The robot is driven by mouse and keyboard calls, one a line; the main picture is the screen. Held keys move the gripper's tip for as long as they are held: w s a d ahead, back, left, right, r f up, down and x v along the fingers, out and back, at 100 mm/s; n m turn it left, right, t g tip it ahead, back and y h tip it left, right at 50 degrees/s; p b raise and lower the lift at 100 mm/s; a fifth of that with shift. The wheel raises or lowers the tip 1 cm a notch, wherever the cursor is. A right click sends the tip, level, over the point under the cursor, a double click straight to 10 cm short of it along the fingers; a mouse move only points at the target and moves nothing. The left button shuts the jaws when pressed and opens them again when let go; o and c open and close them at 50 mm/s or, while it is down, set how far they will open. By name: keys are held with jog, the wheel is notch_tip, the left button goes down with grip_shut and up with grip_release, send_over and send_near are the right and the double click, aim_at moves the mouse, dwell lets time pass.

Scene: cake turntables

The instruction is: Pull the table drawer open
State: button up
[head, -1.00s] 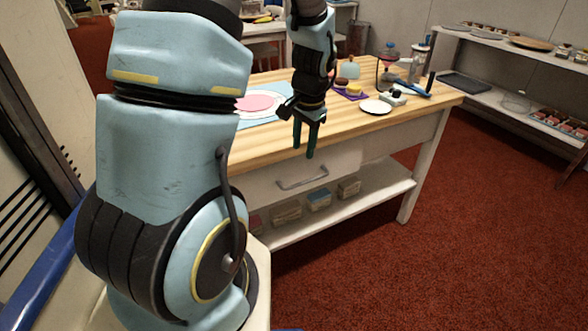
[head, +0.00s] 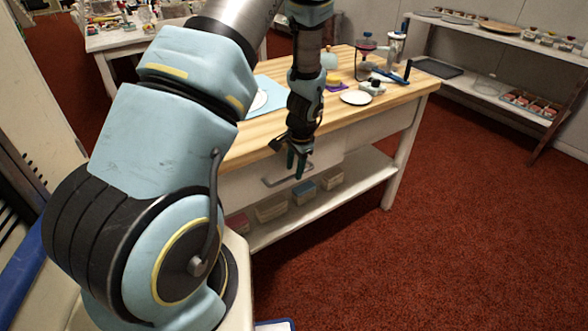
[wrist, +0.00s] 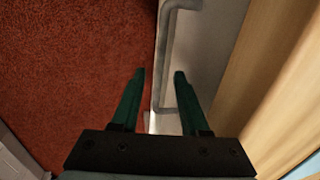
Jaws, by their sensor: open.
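The table drawer (head: 249,194) is a pale front under the wooden top, and it looks shut. Its grey bar handle (head: 276,181) runs along the front. My gripper (head: 296,167) points down in front of the drawer, close to the right part of the handle. My arm hides part of the table in the head view.
The wooden tabletop (head: 258,130) holds a white plate (head: 355,98) and several small tools. A lower shelf (head: 352,187) carries several small boxes. A shelf unit (head: 465,85) stands at the back right. Red carpet (head: 400,270) in front and to the right is clear.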

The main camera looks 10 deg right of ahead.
jog(key=shift+w+a+f, duration=0.1)
jog(key=shift+f, duration=0.6)
jog(key=shift+c, duration=0.4)
grip_shut()
dwell(0.6)
